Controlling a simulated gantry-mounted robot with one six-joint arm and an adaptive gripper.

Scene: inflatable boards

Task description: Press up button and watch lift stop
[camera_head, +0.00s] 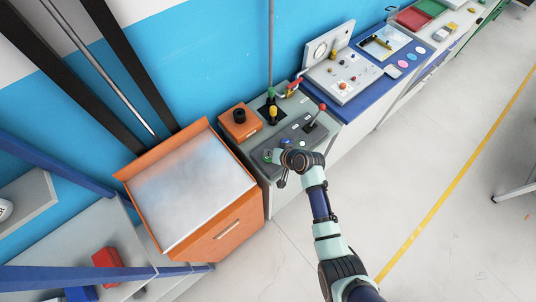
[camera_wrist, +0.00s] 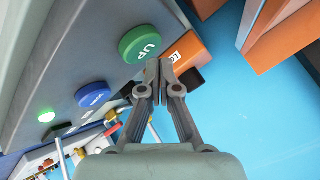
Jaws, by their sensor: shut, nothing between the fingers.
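The green UP button (camera_wrist: 140,44) is large in the wrist view, on the grey control panel. It also shows in the head view (camera_head: 268,155) at the panel's near left corner. My gripper (camera_wrist: 159,70) is shut and empty, its fingertips beside the lower right edge of the button. I cannot tell whether they touch it. In the head view my gripper (camera_head: 275,157) is over the panel's near left part. The orange lift (camera_head: 235,229) with a shiny metal top (camera_head: 190,190) stands left of the panel, by dark vertical rails.
A blue button (camera_wrist: 93,94) and a lit green lamp (camera_wrist: 46,115) are on the panel beside the UP button. Open floor lies at right, with a yellow line (camera_head: 450,177).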

